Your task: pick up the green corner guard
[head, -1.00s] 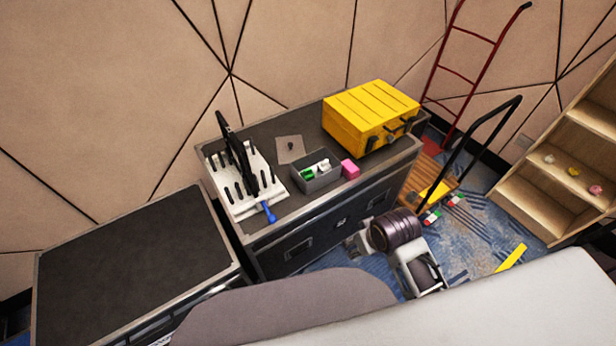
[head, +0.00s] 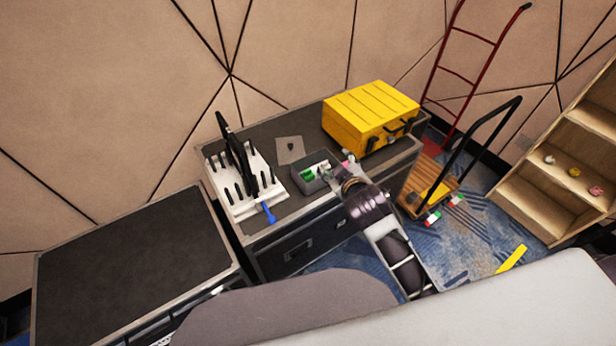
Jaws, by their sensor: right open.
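The green corner guard (head: 310,173) lies in the left part of a small grey bin (head: 308,186) on the black case top. White pieces beside it in the bin are now mostly hidden by my right gripper. My right gripper (head: 334,168) is open, at the right end of the bin, with its fingers close to the green guard. I cannot tell whether they touch anything. My left gripper is out of view.
The lower case top (head: 135,265) is bare.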

